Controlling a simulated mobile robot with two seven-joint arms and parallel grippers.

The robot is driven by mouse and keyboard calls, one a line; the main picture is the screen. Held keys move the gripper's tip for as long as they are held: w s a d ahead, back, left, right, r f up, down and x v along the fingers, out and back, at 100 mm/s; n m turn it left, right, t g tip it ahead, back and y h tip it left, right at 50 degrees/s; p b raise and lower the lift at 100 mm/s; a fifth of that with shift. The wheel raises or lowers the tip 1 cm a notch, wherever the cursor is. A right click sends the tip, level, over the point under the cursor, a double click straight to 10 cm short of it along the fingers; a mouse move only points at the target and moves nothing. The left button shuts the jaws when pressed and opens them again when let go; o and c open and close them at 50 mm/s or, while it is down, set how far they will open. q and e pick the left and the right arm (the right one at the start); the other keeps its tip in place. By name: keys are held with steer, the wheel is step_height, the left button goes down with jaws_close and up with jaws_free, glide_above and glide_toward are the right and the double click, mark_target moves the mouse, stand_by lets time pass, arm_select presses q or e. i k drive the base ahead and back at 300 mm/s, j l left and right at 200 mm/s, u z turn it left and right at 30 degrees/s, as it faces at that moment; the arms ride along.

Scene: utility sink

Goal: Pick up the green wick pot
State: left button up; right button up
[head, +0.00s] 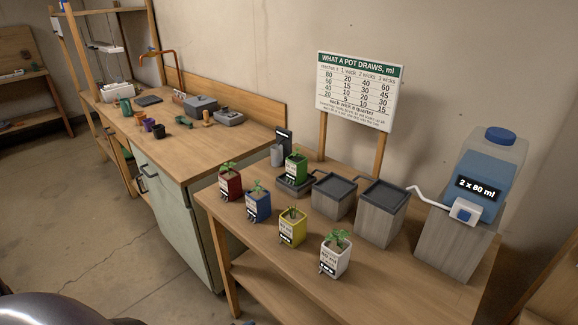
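The green wick pot (296,167) holds a small leafy plant and has a white label on its front. It stands upright on a dark, low stand (291,188) at the back left of the near wooden table. Neither of my grippers can be made out in the head view.
Red (230,185), blue (258,206), yellow (292,228) and white (336,256) pots stand in front on the table (262,240). Grey lidded boxes (334,196) and a water tank (487,170) are to the right. A sign (358,90) rises behind.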

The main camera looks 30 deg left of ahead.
mark_target(296, 164)
steer(key=j+z, duration=0.1)
steer(key=j, duration=1.05)
steer(key=j+z, duration=0.1)
steer(key=j, duration=1.05)
steer(key=k+j+z, duration=0.1)
steer(key=j, duration=1.05)
